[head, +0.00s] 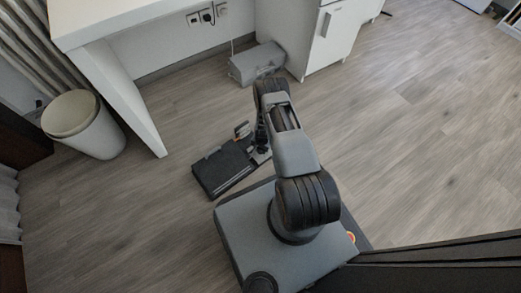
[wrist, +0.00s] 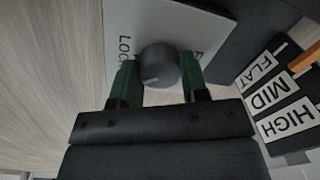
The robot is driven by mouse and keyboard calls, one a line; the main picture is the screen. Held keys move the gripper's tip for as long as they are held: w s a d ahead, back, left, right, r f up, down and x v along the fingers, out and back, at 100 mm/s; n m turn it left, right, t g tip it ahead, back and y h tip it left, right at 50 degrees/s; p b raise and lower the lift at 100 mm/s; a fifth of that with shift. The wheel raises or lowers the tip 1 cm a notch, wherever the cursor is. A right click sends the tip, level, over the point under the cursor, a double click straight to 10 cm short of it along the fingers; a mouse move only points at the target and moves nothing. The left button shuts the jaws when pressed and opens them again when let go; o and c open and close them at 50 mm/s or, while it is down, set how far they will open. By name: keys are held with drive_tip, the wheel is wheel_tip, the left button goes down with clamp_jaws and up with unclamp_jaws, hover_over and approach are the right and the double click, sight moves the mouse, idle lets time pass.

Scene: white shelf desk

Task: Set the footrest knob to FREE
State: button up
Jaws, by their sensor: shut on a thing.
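The footrest (head: 224,170) is a dark flat pad on the floor beside my base in the head view. In the wrist view its round dark grey knob (wrist: 160,66) sits on a light plate (wrist: 122,18). LOCK is printed left of the knob, and a partly covered label starting with F is on the right. A short pale mark shows on the knob's lower left; I cannot tell which setting it means. My gripper (wrist: 158,78) has its green fingers on both sides of the knob, shut on it. In the head view my arm mostly hides the gripper.
A dark panel with FLAT, MID and HIGH labels (wrist: 272,95) and an orange piece (wrist: 302,33) lies right of the knob. A white bin (head: 82,124), desk leg (head: 122,100) and grey box (head: 256,63) stand around. The floor on the right is clear.

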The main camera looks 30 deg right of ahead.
drive_tip(key=n+b, duration=0.1)
drive_tip(key=n, duration=0.2)
drive_tip(key=shift+f+n, duration=0.1)
drive_tip(key=shift+n, duration=0.3)
drive_tip(key=n, duration=0.3)
drive_tip(key=shift+n+b, duration=0.3)
drive_tip(key=shift+b, duration=0.1)
drive_tip(key=n, duration=0.3)
drive_tip(key=shift+n, duration=0.3)
drive_tip(key=n, duration=0.4)
drive_tip(key=shift+n+g, duration=0.3)
drive_tip(key=n, duration=1.2)
drive_tip(key=shift+a+n, duration=0.1)
drive_tip(key=shift+n, duration=0.3)
drive_tip(key=o, duration=0.9)
drive_tip(key=shift+w, duration=0.1)
